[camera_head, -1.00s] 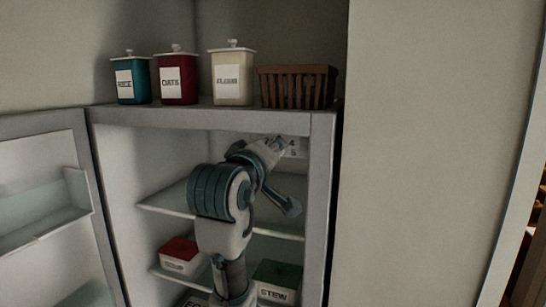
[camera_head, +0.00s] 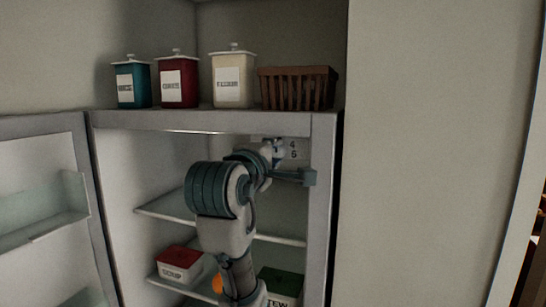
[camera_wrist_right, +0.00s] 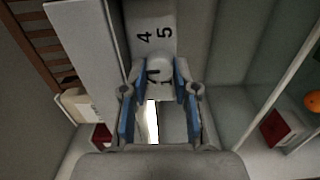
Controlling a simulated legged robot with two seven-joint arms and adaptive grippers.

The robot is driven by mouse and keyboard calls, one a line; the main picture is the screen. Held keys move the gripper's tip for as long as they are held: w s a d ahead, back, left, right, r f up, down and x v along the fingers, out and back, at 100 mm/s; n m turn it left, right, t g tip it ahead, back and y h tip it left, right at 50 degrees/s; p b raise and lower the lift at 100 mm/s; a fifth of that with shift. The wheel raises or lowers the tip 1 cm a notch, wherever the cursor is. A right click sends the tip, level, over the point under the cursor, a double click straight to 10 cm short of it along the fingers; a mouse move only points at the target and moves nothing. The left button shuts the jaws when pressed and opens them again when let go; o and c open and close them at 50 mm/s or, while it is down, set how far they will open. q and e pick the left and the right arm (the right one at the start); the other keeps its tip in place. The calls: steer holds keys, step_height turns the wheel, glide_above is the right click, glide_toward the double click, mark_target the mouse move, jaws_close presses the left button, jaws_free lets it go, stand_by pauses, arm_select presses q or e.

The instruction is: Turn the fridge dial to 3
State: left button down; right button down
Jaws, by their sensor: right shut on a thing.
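The fridge dial's pale plate (camera_head: 293,151) is on the inner back wall, at the upper right of the open fridge. In the wrist view the plate (camera_wrist_right: 150,22) shows the numbers 4 and 5, and a 1 shows nearer the fingers. The pale knob (camera_wrist_right: 159,62) sits between the fingertips. My right gripper (camera_wrist_right: 158,75) is shut on the knob, with a blue-padded finger on each side. In the head view the right gripper (camera_head: 273,151) covers most of the dial, so its pointer setting cannot be read. My left gripper is not in view.
Glass shelves (camera_head: 165,212) cross the fridge below my arm. A red-lidded box (camera_head: 180,264), a green-lidded box (camera_head: 281,284) and an orange fruit (camera_head: 217,283) are lower down. Canisters and a brown basket (camera_head: 297,88) stand on top. The open door (camera_head: 45,150) is at left.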

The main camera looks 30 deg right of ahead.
steer(key=shift+w+f, duration=0.1)
steer(key=shift+f, duration=0.05)
steer(key=c, duration=0.9)
jaws_free()
steer(key=shift+w, duration=0.2)
steer(key=shift+s+a, duration=0.15)
steer(key=v, duration=0.7)
steer(key=shift+s+a, duration=0.15)
steer(key=shift+a, duration=0.25)
steer(key=shift+d, duration=0.15)
